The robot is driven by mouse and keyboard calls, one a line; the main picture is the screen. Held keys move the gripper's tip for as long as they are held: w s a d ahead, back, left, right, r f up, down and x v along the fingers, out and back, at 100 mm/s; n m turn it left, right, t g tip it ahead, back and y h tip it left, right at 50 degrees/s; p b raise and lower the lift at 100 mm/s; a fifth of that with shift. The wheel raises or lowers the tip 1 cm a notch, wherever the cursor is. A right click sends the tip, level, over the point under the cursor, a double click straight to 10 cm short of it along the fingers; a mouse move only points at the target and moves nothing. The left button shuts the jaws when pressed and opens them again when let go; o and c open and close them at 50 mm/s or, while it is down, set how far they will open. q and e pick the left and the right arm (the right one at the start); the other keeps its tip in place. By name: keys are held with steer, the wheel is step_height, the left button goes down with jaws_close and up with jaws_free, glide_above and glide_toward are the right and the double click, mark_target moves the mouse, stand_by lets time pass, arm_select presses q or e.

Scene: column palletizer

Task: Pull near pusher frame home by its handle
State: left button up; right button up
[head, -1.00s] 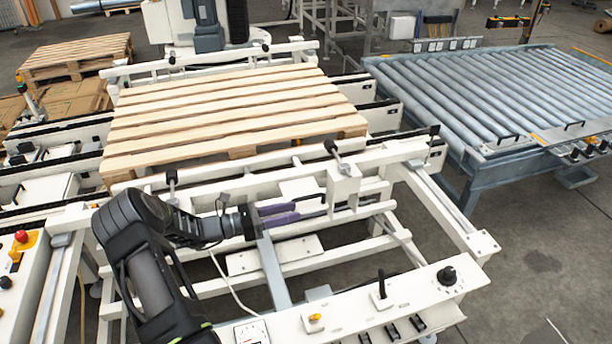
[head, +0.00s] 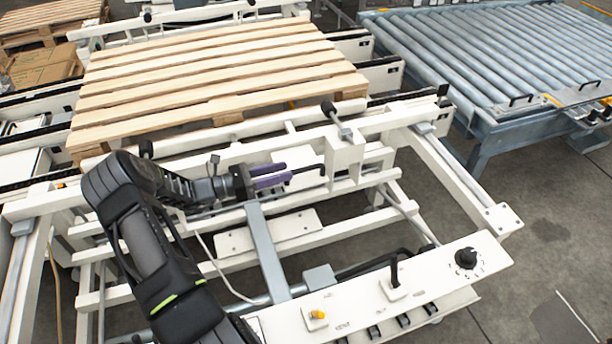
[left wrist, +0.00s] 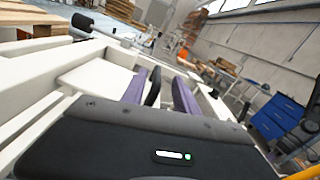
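My left gripper (head: 288,174) has two purple fingers at the handle's left end. In the left wrist view the fingers (left wrist: 158,90) stand apart, with a black bar (left wrist: 153,92) between or just beyond them; contact cannot be told. My right gripper is not in view.
A white control panel (head: 400,290) with a knob and levers lies in front of my arm. A grey roller conveyor (head: 480,60) stands at the right. A grey bar (head: 266,250) runs below the gripper. Open floor shows at the lower right.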

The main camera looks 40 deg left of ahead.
mark_target(318, 166)
arm_select(q)
steer(key=shift+f+b, duration=0.45)
steer(key=shift+f, duration=0.35)
steer(key=shift+w, duration=0.1)
steer(key=p+x, duration=0.1)
steer(key=x, duration=0.6)
steer(key=shift+w+d, duration=0.25)
steer(key=shift+w, duration=0.05)
steer(key=shift+c, duration=0.6)
jaws_close()
